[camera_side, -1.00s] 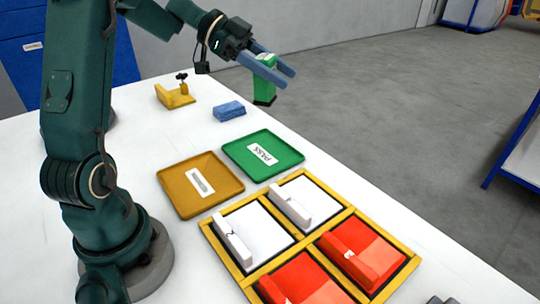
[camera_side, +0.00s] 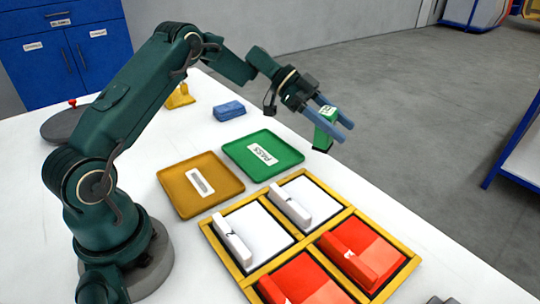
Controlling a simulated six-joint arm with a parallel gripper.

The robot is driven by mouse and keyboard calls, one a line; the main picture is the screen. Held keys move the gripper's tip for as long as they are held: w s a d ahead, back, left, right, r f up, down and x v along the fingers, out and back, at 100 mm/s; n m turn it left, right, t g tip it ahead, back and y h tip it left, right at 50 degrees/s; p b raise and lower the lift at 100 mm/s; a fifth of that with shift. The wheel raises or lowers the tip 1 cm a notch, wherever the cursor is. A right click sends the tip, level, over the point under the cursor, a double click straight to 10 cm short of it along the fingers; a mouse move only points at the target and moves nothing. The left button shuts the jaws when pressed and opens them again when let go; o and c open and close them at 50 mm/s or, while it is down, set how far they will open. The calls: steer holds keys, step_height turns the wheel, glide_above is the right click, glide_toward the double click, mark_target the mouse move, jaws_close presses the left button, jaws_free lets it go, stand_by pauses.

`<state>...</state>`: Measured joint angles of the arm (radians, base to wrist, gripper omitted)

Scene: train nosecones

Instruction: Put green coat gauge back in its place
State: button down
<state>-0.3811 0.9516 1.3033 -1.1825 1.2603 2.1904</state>
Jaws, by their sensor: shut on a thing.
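The green coat gauge (camera_side: 323,136) is a small green block with a pale top face. My gripper (camera_side: 337,125) is shut on it, with the blue fingers on either side. It is held in the air, tilted a little, to the right of the green PASS tray and above the far edge of the white table. The gauge's place cannot be told for certain; a yellow stand (camera_side: 179,97) is at the back, partly hidden behind my arm.
A green PASS tray (camera_side: 288,151) and an ochre tray (camera_side: 176,189) lie mid-table. A blue block (camera_side: 229,111) sits behind them. A yellow frame (camera_side: 346,212) holds white and red panels with raised blocks in front. A round grey base with a red knob (camera_side: 72,104) stands left.

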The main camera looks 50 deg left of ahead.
steer(key=shift+w+d+f, duration=0.3)
steer(key=shift+d+f, duration=0.6)
steer(key=shift+f, duration=0.3)
steer(key=shift+w+d+f, duration=0.35)
steer(key=shift+d+f, duration=0.5)
steer(key=shift+f, duration=0.4)
steer(key=shift+w+d+f, duration=0.3)
steer(key=shift+d+f, duration=0.6)
steer(key=shift+f, duration=0.3)
steer(key=shift+f, duration=0.15)
steer(key=shift+c, duration=1)
jaws_free()
